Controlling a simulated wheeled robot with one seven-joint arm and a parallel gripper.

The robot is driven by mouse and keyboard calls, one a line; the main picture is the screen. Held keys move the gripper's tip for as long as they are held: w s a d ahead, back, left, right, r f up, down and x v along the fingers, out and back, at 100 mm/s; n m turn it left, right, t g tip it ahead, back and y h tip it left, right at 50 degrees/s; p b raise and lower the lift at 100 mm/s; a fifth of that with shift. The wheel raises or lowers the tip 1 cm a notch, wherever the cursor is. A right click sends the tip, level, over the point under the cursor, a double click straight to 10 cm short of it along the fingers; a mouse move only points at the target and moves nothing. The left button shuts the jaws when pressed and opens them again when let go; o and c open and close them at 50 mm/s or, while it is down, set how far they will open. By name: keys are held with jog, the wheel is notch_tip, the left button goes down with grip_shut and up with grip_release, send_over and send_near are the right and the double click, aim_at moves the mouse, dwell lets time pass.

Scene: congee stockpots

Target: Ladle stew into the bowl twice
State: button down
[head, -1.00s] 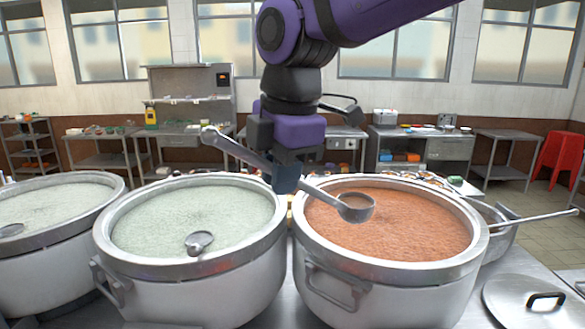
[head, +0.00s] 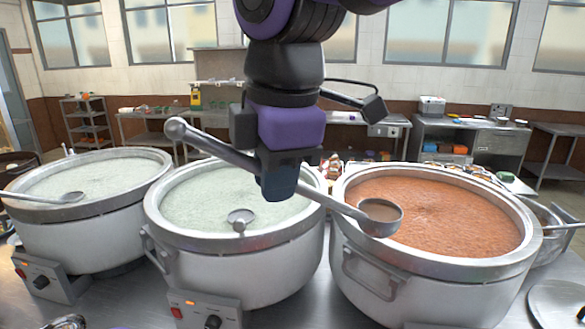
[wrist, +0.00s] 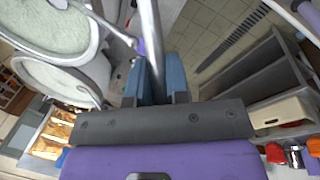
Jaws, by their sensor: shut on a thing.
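My gripper (head: 279,185) is shut on the handle of a metal ladle (head: 225,150), which slants down to the right across the head view. The ladle's cup (head: 380,217) is over the left part of the pot of orange-red stew (head: 440,220), above the surface. The inside of the cup looks brownish; I cannot tell how full it is. In the wrist view, the handle (wrist: 151,40) passes between my gripper's blue fingers (wrist: 153,85). I cannot make out the serving bowl in either view.
Two pots of pale congee, the middle one (head: 180,247) and the left one (head: 75,232), stand left of the stew pot, each with a ladle resting in it. A metal lid (head: 558,305) lies at right. Shelves and worktables line the back wall.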

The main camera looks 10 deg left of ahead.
jog(key=s+a, duration=0.5)
jog(key=s, duration=0.2)
notch_tip(320, 180, down, 32)
jog(key=shift+m, duration=0.3)
dwell(2.2)
jog(key=shift+a+f, duration=0.1)
jog(key=shift+f, duration=0.65)
dwell(0.3)
jog(key=shift+w+d+r+m+t+y, duration=0.15)
jog(key=shift+w+m+t+y, duration=0.2)
jog(key=shift+m+t, duration=0.45)
jog(key=shift+w+d+r+m+t+y, duration=0.15)
jog(key=shift+m+t+y, duration=0.4)
jog(key=shift+t, duration=0.45)
dwell(0.6)
